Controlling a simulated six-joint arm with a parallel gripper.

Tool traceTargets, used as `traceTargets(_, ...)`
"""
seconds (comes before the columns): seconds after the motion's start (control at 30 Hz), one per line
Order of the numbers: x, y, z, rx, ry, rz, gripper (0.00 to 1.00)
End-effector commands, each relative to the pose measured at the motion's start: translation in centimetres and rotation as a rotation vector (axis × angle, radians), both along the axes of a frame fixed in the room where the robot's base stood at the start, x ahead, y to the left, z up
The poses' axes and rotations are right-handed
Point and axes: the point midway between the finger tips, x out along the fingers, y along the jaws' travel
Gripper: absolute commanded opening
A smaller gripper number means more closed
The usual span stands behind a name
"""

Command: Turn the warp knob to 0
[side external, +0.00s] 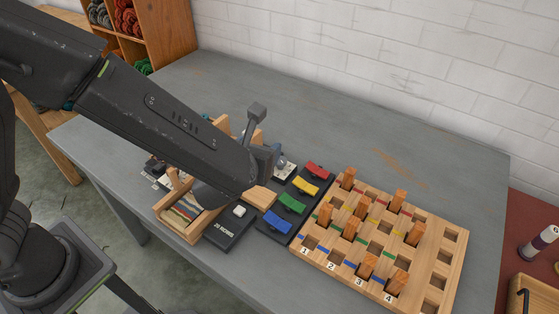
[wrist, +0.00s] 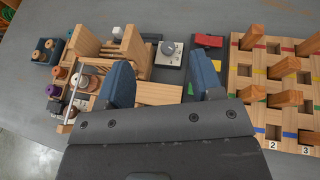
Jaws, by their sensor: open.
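A round grey knob (wrist: 168,48) sits on a pale panel (wrist: 169,61) with small dark marks; I cannot read the marks or its setting. In the side view the pale panel (side external: 286,170) shows only in part, behind my arm. I cannot read a label that says it is the warp knob. My gripper (wrist: 164,82) is open, with its two blue-padded fingers wide apart. A pale wooden bar (wrist: 160,94) shows between the fingers. The knob lies beyond them in the wrist view, apart from them. In the side view my arm mostly hides the gripper.
A wooden frame (side external: 186,232) with wool and spools stands left. A black box (side external: 228,236) with a white button is in front. A dark strip with red, yellow, green and blue switches (side external: 291,203) adjoins a wooden peg board (side external: 457,262). The table behind is clear.

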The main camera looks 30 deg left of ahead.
Motion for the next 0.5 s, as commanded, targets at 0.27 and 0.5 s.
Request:
traceTargets(0.27,0.0,0.0,-9.4,0.002,0.003,0.0,0.6)
traceTargets(0.5,0.8,0.2,-11.0,-0.004,-0.002,0.005,0.6)
